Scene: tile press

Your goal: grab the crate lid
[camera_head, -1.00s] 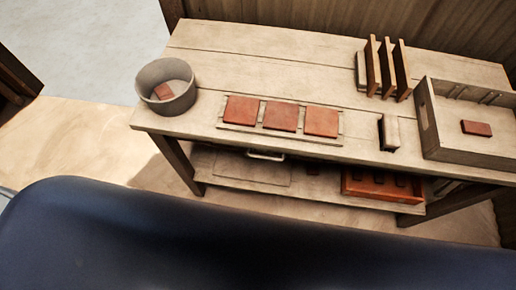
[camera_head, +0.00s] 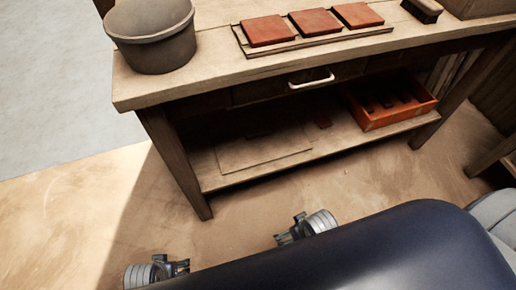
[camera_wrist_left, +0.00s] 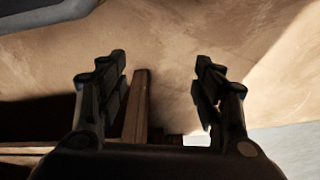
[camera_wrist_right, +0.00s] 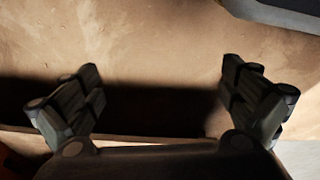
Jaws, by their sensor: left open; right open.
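A flat, thin wooden panel (camera_head: 265,151), which looks like the crate lid, lies on the lower shelf of the workbench, towards its left end. My left gripper (camera_head: 184,267) is open and empty, low over the floor in front of the bench's left leg. It also shows in the left wrist view (camera_wrist_left: 162,68), with a bench leg beyond its fingers. My right gripper (camera_head: 281,239) is open and empty, in front of the shelf and apart from the panel. It also shows in the right wrist view (camera_wrist_right: 160,72), facing floor and shadow.
An orange-red tray (camera_head: 388,112) stands on the shelf to the panel's right. A drawer handle (camera_head: 311,79) juts out above. The bench leg (camera_head: 174,158) stands at the left. A grey bucket (camera_head: 152,40) and red tiles (camera_head: 268,31) are on the top. The floor in front is clear.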

